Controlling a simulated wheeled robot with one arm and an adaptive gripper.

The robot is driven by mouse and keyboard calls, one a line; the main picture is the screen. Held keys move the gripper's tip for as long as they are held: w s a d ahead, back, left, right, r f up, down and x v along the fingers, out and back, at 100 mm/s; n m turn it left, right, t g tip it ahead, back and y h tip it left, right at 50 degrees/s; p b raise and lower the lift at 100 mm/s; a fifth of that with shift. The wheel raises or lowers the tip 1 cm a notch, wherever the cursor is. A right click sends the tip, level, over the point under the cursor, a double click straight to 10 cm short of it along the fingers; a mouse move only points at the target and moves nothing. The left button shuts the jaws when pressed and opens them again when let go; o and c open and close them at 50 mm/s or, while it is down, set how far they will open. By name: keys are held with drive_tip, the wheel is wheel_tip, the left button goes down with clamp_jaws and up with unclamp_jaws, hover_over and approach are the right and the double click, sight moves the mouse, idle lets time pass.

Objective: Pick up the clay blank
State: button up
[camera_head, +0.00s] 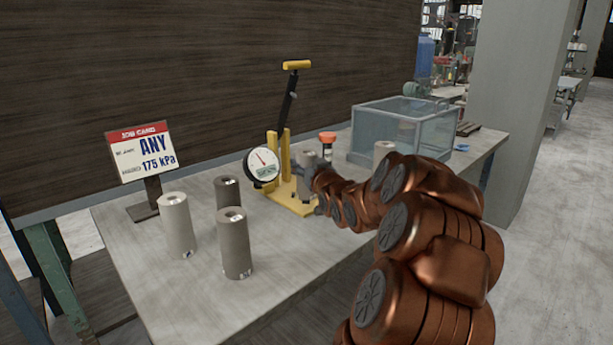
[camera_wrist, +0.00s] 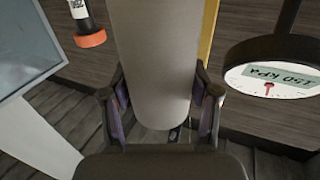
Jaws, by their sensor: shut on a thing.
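My gripper (camera_wrist: 160,103) is shut on a grey clay blank (camera_wrist: 155,55), with one finger on each side of it in the wrist view. In the head view the held blank (camera_head: 308,158) is upright at the yellow press (camera_head: 290,203), and my arm hides most of my gripper and its lower part. Whether the blank touches the press base cannot be told. Three other cylindrical blanks stand upright on the table: a pale one (camera_head: 176,226), a darker one behind (camera_head: 228,197) and a grey one in front (camera_head: 235,245). Another pale cylinder (camera_head: 384,149) shows beyond my arm.
A round gauge (camera_head: 262,164) is by the press; its wrist-view face (camera_wrist: 275,80) seems to read 150 kPa. A job card (camera_head: 141,153) says ANY, 175 kPa. An orange-capped item (camera_head: 327,138) and a clear bin (camera_head: 400,130) stand close by.

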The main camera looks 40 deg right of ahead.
sight(308, 154)
clamp_jaws()
drive_tip(key=shift+r, duration=0.1)
drive_tip(key=shift+r, duration=1.85)
drive_tip(key=shift+v, duration=0.95)
drive_tip(key=s+a+r, duration=0.1)
drive_tip(key=s+a, duration=0.8)
drive_tip(key=s, duration=0.2)
drive_tip(key=shift+r, duration=0.1)
